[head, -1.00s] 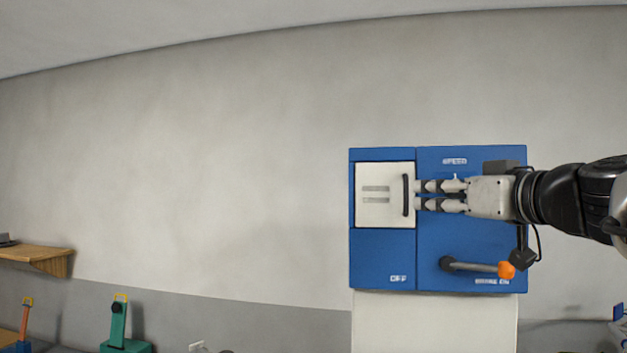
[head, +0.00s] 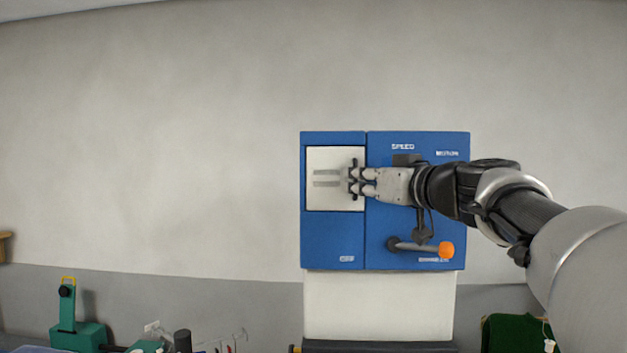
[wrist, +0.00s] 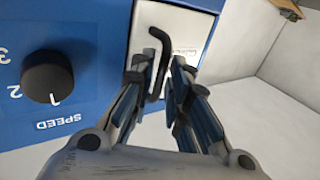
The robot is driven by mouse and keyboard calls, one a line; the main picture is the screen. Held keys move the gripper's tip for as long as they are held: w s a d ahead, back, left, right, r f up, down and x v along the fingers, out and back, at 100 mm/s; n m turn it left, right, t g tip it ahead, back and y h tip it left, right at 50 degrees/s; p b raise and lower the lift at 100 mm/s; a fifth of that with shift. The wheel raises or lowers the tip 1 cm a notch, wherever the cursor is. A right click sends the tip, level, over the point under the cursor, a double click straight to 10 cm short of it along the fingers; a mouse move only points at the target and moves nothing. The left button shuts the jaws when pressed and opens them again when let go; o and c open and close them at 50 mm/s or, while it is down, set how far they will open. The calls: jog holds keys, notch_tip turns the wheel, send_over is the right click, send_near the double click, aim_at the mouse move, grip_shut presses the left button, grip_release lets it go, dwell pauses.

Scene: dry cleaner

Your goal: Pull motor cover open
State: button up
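The motor cover is a white square panel (head: 326,196) at the upper left of the blue machine front. It looks shut in its frame. Its black bar handle (wrist: 157,36) is on the cover's right edge in the head view. My gripper (head: 357,181) reaches in from the right, and its fingertips are at the handle. In the wrist view the two fingers (wrist: 161,72) stand on either side of the handle, with a gap between them. The gripper looks open around the handle. Whether a finger touches it I cannot tell.
A black speed knob (wrist: 47,77) sits close beside the fingers. Below is a lever with an orange ball (head: 446,249). The blue machine (head: 333,237) stands against a grey wall. A green device (head: 72,325) is at lower left. The wall left of the machine is clear.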

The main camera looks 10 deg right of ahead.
grip_shut()
dwell(0.5)
